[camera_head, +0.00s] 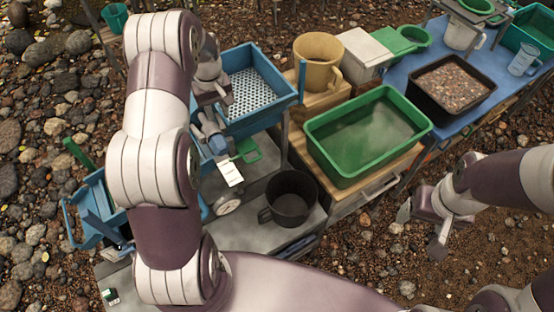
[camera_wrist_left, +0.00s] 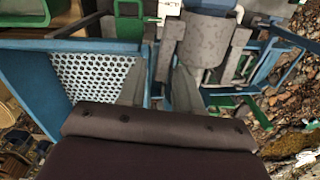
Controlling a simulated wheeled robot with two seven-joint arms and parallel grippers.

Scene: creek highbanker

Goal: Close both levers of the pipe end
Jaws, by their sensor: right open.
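The grey pipe end (camera_wrist_left: 205,48) is a mottled cylinder ahead of my left gripper in the left wrist view. One grey lever (camera_wrist_left: 165,48) stands at its left side and another lever (camera_wrist_left: 238,50) at its right side, both angled away from its body. In the head view the pipe end (camera_head: 213,138) is small and partly hidden by my arm. My left gripper (camera_wrist_left: 160,85) has its fingers apart, with the left lever beyond the gap; contact cannot be told. My right gripper (camera_head: 424,216) is open and empty over the gravel at right.
A blue tray with a perforated plate (camera_head: 255,92) stands beside the pipe end. A dark mug (camera_head: 290,198) sits on the grey surface nearby. A green tub of water (camera_head: 365,135) is to the right. A blue frame (camera_head: 93,205) lies at left.

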